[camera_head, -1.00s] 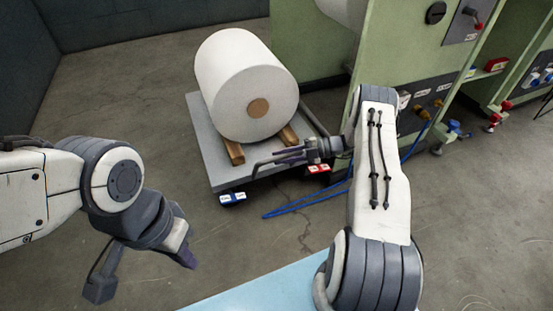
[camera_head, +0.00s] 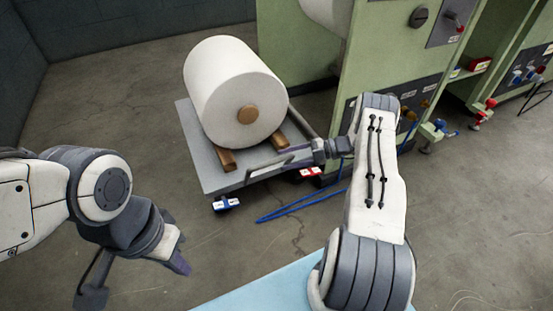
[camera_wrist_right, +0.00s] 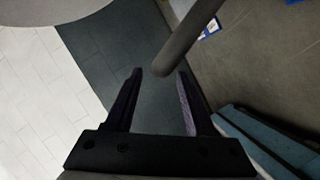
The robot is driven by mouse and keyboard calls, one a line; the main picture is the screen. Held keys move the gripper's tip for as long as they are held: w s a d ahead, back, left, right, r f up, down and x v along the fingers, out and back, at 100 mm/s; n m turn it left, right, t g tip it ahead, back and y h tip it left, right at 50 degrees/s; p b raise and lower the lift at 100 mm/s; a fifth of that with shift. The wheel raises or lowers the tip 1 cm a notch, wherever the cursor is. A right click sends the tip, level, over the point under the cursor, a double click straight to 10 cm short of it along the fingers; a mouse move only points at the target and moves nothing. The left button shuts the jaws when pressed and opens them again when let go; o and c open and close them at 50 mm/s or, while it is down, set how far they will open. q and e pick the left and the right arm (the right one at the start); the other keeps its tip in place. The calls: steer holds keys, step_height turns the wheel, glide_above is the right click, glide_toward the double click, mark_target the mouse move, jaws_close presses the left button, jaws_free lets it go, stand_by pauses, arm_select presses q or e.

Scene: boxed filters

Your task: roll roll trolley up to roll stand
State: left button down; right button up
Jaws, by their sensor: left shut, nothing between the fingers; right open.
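The roll trolley (camera_head: 196,160) is a low grey platform with a handle bar along its near right side. It carries a large white roll (camera_head: 220,85) on wooden chocks. The roll stand (camera_head: 395,60) is the green machine right of the trolley. My right gripper (camera_head: 290,158) is open at the trolley's handle. In the right wrist view, the grey handle bar (camera_wrist_right: 190,37) reaches between the open fingertips (camera_wrist_right: 159,73); I cannot tell whether they touch it. My left gripper (camera_head: 181,264) is shut and empty, off to the lower left of the trolley.
A blue cable (camera_head: 290,210) lies on the floor between the trolley and my right arm. A light blue surface (camera_head: 265,288) is at the bottom. More green machinery (camera_head: 500,60) with red and blue fittings stands at the right. Open floor (camera_head: 90,110) lies left of the trolley.

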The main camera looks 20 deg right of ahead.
steer(key=v, duration=0.5)
steer(key=shift+s+d+p, duration=0.1)
steer(key=shift+d+p, duration=0.15)
steer(key=shift+p, duration=0.1)
